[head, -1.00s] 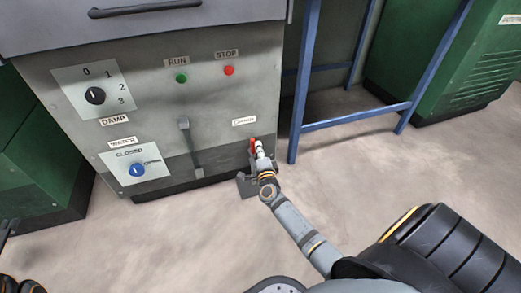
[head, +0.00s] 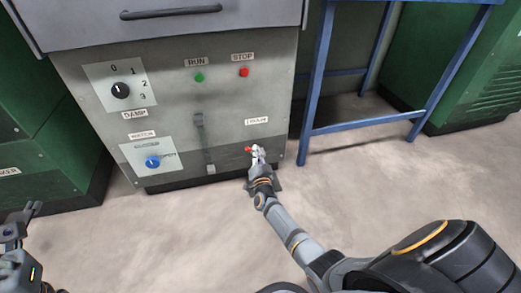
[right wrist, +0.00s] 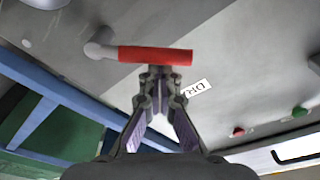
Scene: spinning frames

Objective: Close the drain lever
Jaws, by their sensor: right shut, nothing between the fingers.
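The drain lever has a red handle (right wrist: 155,55) on a grey pivot (right wrist: 98,46), low on the machine's front panel. In the right wrist view the handle lies sideways, running right from the pivot, with part of a label (right wrist: 196,88) reading "DR" beside it. In the head view the red handle (head: 247,149) is small and points left. My right gripper (right wrist: 160,76) is shut and empty, its fingertips at the handle's edge; I cannot tell whether they touch. It also shows in the head view (head: 258,152). My left gripper (head: 30,212) is at the lower left, its jaws unclear.
A blue frame (head: 320,90) stands to the right. The floor in front is clear.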

